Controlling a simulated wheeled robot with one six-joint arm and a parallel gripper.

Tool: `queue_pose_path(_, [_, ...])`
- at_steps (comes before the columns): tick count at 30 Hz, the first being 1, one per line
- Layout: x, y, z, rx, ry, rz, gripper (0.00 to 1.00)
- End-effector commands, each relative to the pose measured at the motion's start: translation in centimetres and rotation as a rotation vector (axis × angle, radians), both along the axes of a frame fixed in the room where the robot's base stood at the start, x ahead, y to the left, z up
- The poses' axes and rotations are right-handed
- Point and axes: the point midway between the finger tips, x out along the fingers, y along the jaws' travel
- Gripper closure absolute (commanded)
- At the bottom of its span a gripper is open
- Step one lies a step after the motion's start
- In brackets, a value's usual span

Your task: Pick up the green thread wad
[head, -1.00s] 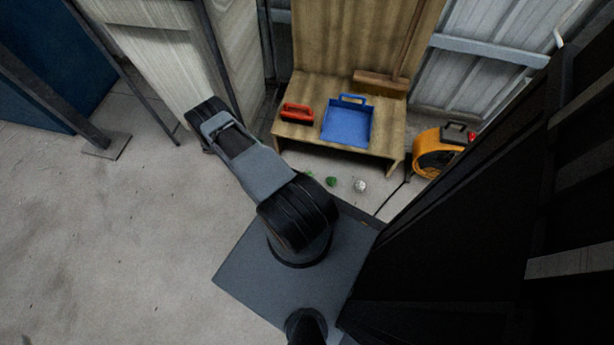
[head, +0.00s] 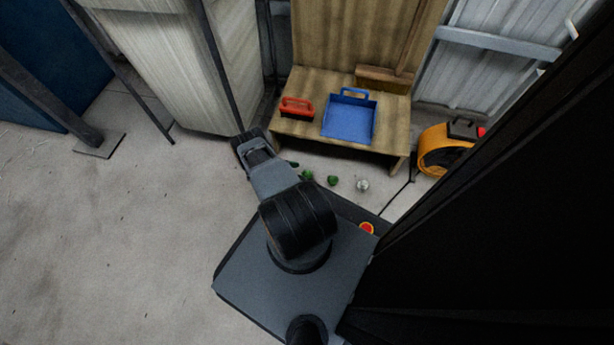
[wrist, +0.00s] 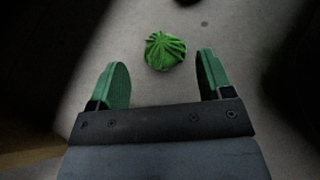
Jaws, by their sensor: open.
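A green thread wad (wrist: 165,51) lies on the concrete floor in the wrist view, just beyond and between the fingertips. My gripper (wrist: 160,78) is open and empty, with its green finger pads on either side of the gap and apart from the wad. My gripper's fingers are hidden in the head view.
A pale grey wad (head: 362,185) lies right of the green ones. An orange machine (head: 437,150) stands to the right. The floor at left is clear.

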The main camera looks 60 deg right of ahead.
Motion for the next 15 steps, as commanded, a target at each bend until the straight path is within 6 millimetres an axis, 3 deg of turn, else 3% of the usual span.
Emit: queue_pose_path(15, [-3.8, -3.0, -1.8, 0.001, -0.001, -0.002, 0.27])
